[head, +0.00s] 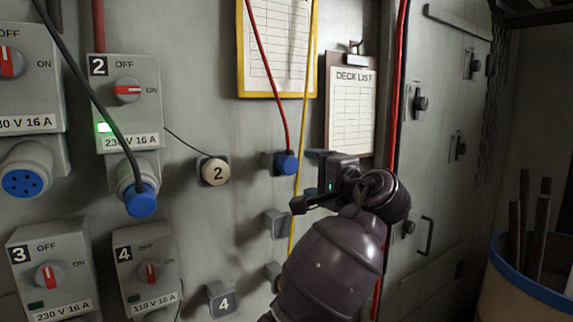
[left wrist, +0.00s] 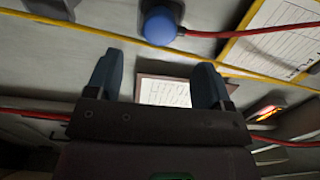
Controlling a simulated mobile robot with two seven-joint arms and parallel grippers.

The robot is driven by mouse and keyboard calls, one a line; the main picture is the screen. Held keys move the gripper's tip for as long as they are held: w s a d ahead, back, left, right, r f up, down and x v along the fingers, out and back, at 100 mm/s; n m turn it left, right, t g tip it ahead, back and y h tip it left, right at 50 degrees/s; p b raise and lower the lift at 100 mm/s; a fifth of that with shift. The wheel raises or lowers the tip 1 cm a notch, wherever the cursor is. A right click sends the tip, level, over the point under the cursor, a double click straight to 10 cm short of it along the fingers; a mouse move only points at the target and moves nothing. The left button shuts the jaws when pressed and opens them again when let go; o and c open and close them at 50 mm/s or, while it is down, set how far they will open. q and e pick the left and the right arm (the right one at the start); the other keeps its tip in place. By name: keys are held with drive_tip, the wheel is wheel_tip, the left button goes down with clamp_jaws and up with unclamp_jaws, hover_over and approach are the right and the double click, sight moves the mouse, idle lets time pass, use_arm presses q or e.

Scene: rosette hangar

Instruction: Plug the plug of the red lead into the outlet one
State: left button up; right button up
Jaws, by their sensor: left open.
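The red lead (head: 268,70) hangs from above and ends in a blue plug (head: 287,163), which sits in a grey wall holder. The plug also shows in the left wrist view (left wrist: 160,26), beyond the fingers, its red lead running right. My left gripper (head: 312,173) is open and empty, just right of the plug and apart from it. Its two fingers also show in the left wrist view (left wrist: 160,65). At the far left, the outlet box beside box 2 has an empty blue-faced socket (head: 22,183). Its number is out of frame. My right gripper is not in view.
A dark lead's blue plug (head: 141,202) is in the outlet of box 2 (head: 127,90). A yellow lead (head: 303,110) hangs beside the red plug. Boxes 3 (head: 50,265) and 4 (head: 145,260) are below. A deck list (head: 351,105) hangs above my left gripper.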

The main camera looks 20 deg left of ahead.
sight(292, 166)
use_arm(q)
drive_tip(key=shift+x, duration=4.55)
drive_tip(key=shift+c, duration=0.3)
drive_tip(key=c, duration=1.2)
drive_tip(key=shift+o, duration=0.2)
drive_tip(key=shift+s+d, duration=0.1)
drive_tip(key=shift+v, duration=2.9)
